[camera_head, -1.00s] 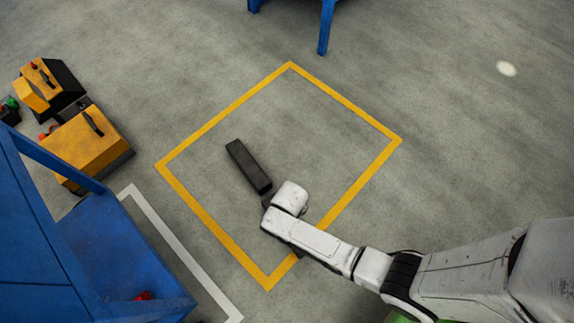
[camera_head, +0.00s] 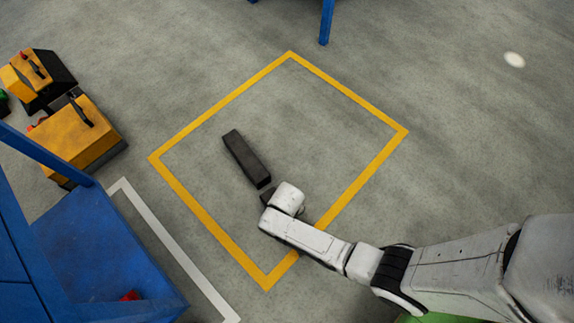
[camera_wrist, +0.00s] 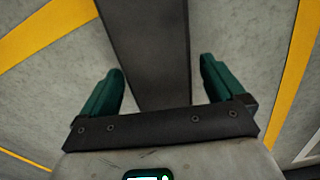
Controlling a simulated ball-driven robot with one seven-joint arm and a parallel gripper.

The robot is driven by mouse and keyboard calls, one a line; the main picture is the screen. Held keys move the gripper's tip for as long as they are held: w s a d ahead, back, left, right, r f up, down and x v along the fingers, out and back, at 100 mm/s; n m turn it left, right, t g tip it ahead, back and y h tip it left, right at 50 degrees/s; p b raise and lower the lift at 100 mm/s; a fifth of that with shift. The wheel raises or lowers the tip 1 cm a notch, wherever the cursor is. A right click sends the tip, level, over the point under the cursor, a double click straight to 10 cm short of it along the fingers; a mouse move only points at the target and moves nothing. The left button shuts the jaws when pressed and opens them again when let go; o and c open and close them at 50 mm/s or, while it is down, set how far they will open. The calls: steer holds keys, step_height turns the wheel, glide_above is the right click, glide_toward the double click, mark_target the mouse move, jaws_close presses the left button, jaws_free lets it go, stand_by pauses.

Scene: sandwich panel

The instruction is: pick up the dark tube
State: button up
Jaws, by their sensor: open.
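The dark tube (camera_head: 246,159) is a long, dark, square-sided bar lying on the grey floor inside a yellow outlined square. In the head view its near end lies close to my arm's end. In the wrist view the tube (camera_wrist: 150,50) runs up the middle of the picture, between my gripper's two green fingers. My gripper (camera_wrist: 160,88) is open, with a finger on either side of the tube and space at both sides. In the head view my gripper is mostly hidden behind the white wrist. I cannot tell the height of the fingers above the floor.
The yellow floor outline (camera_head: 203,221) surrounds the tube. A blue frame (camera_head: 105,250) stands at lower left, beside a white floor line (camera_head: 175,250). Yellow-and-black machines (camera_head: 80,135) sit at left. Blue legs (camera_head: 326,22) show at the top. The floor around the tube is clear.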

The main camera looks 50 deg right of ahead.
steer(key=shift+c, duration=0.3)
steer(key=shift+r, duration=0.1)
jaws_close()
stand_by(0.4)
